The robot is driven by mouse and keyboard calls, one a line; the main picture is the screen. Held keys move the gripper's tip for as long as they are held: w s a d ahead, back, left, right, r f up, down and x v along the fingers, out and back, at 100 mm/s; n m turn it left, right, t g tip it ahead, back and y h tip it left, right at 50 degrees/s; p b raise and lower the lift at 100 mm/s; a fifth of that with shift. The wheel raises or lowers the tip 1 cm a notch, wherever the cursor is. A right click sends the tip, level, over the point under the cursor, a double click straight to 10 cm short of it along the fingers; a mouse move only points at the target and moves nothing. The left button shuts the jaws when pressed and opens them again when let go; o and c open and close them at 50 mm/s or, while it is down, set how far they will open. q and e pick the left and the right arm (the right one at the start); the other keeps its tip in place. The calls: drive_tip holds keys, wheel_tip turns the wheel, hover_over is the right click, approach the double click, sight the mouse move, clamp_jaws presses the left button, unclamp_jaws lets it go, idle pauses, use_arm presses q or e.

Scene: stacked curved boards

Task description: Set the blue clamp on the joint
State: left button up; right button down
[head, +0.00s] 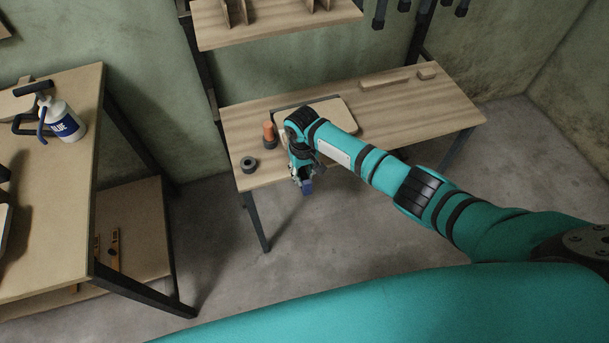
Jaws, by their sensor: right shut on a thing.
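My right gripper (303,181) hangs just off the front edge of the wooden workbench, pointing down. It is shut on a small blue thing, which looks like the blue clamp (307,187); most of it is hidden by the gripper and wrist. The joint of the stacked boards cannot be made out clearly; a pale curved board (14,104) lies at the far left on the left table, cut off by the picture edge. My left gripper is not in view.
The workbench (418,112) holds a pale board (340,113), an orange-topped item (268,131), a dark roll (248,163) and wood strips. A glue bottle (64,123) stands on the left table (75,190). A shelf (280,24) hangs above. Open floor lies between the tables.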

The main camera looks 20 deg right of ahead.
drive_tip(key=shift+r+p, duration=0.1)
drive_tip(key=shift+p, duration=0.5)
idle(0.9)
drive_tip(key=shift+w, duration=0.15)
drive_tip(key=shift+w+b, duration=0.5)
drive_tip(key=shift+b, duration=0.1)
drive_tip(key=shift+w, duration=0.25)
drive_tip(key=shift+p, duration=0.3)
idle(0.9)
drive_tip(key=shift+w, duration=0.15)
drive_tip(key=shift+w+a+b, duration=0.1)
drive_tip(key=shift+w+b, duration=0.65)
drive_tip(key=shift+b, duration=0.2)
